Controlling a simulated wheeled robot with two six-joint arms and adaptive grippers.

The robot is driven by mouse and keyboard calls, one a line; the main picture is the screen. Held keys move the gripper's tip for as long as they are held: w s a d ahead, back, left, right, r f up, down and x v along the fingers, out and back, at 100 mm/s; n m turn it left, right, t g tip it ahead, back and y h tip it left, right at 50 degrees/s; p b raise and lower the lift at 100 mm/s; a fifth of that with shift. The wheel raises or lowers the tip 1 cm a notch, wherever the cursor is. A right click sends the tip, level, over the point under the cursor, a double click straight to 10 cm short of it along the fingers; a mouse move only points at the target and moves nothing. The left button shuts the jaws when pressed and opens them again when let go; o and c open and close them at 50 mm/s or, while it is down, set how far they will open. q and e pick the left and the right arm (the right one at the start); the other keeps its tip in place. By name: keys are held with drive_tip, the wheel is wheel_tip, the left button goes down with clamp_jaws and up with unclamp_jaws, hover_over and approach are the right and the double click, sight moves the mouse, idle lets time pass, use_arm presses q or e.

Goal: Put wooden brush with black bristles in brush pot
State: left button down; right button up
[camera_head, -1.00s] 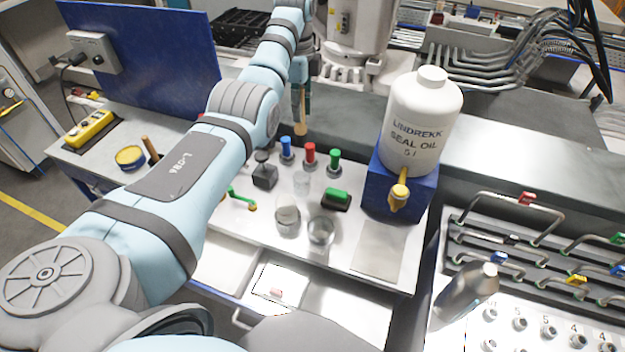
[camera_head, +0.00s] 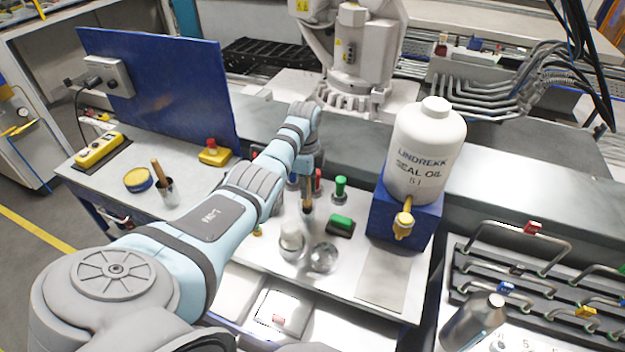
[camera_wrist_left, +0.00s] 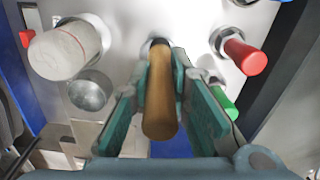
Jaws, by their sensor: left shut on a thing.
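My left gripper (camera_head: 308,186) reaches over the white worktop, behind the glass jars. In the left wrist view, its teal-padded fingers (camera_wrist_left: 172,78) are shut on the wooden handle of the brush (camera_wrist_left: 160,105). The handle points toward the camera and its far end is over the worktop; the bristles cannot be made out there. In the head view, only a small part of the brush (camera_head: 307,206) shows below the gripper. A small metal pot (camera_head: 168,193) with a wooden handle standing in it is at the left, beside a yellow tin. My right gripper is out of view.
Glass jars (camera_head: 323,258) stand in front of the gripper. A green-topped bottle (camera_head: 340,188) and a green-topped block (camera_head: 341,226) are to its right. The large white oil container (camera_head: 425,155) stands on a blue stand further right. A blue panel (camera_head: 165,90) rises behind at left.

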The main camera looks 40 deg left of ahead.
use_arm(q)
wheel_tip(320, 180, down, 3)
drive_tip(key=b, duration=0.3)
drive_tip(key=shift+f, duration=0.2)
drive_tip(key=shift+r+p, duration=0.2)
drive_tip(key=shift+p, duration=0.1)
drive_tip(key=shift+f, duration=0.2)
drive_tip(key=c, duration=1.5)
unclamp_jaws()
drive_tip(key=shift+r, duration=0.1)
drive_tip(key=shift+r, duration=0.4)
wheel_tip(320, 180, up, 12)
drive_tip(key=shift+f+p, duration=0.15)
drive_tip(key=shift+p, duration=0.2)
